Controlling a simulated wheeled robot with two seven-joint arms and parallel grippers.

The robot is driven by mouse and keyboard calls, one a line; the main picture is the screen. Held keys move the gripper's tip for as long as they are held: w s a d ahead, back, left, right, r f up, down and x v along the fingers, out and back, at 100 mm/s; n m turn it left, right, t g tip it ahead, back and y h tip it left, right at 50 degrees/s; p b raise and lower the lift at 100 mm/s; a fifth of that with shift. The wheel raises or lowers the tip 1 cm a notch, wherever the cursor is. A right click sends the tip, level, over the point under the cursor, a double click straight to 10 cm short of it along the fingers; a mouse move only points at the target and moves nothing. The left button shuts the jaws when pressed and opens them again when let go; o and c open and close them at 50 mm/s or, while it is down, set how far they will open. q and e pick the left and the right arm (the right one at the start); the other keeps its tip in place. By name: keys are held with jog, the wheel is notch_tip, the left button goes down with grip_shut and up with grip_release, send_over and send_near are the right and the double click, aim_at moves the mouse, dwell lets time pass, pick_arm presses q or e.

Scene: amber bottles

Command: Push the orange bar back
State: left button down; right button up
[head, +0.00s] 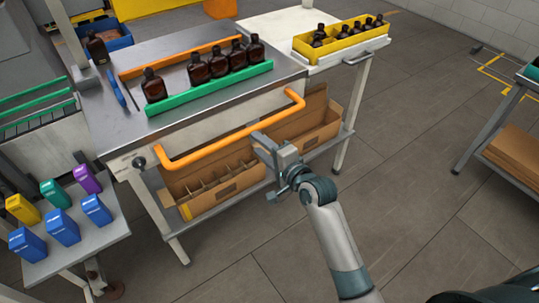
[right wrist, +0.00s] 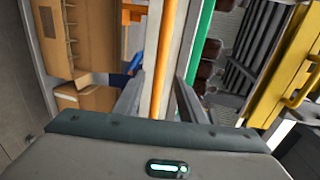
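The orange bar (head: 232,134) is a bent handle along the front side of the metal worktable, standing out from its edge. It also shows in the right wrist view (right wrist: 163,60), running between the fingers. My right gripper (head: 262,142) is just in front of and below the bar's right half. In the right wrist view the fingers of my right gripper (right wrist: 158,102) are apart, with nothing clamped. I cannot tell whether they touch the bar. My left gripper is in neither view.
The worktable (head: 110,103) carries several amber bottles (head: 198,70) between a green rail (head: 212,88) and an orange rail (head: 180,58). A divided cardboard box (head: 225,189) lies on the shelf below. A yellow crate of bottles (head: 340,36) stands behind right.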

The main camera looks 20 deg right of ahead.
jog(key=shift+v, duration=2.25)
